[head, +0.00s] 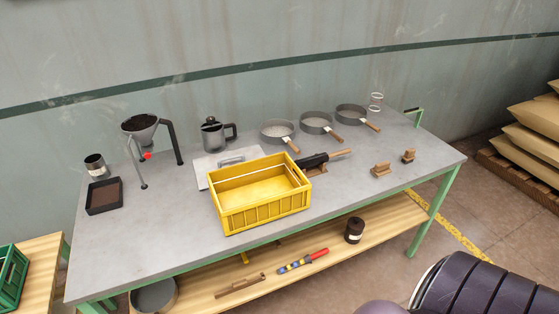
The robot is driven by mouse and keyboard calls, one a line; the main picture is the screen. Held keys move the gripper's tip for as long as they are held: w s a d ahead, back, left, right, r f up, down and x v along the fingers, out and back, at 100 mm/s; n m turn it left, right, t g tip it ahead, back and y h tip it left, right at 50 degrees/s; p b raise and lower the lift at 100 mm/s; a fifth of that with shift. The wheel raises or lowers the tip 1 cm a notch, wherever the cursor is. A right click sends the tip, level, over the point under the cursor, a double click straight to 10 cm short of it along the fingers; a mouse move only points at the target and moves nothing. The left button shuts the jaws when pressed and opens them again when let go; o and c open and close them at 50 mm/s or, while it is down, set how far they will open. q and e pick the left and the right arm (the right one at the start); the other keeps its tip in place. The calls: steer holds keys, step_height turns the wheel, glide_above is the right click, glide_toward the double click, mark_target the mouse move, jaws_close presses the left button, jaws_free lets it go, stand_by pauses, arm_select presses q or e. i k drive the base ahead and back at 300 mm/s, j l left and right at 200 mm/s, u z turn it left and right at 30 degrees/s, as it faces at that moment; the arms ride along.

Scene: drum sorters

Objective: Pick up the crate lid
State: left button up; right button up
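A pale flat panel with a raised metal handle, which looks like the crate lid (207,161), lies on the grey workbench behind the yellow crate. The crate hides its front part. The yellow crate (262,205) stands open and upright near the bench's front edge, and its visible inside looks empty. Neither of my grippers is in view.
A funnel stand (140,124), dark tray (104,195) and metal jug (213,134) stand on the workbench (150,240). Several pans, including one (278,131), line the back. A dark-bladed tool (313,160) lies right of the crate.

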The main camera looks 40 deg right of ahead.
mark_target(201, 165)
steer(key=i+l+z, duration=0.15)
steer(key=i+z, duration=0.85)
steer(key=k, duration=0.1)
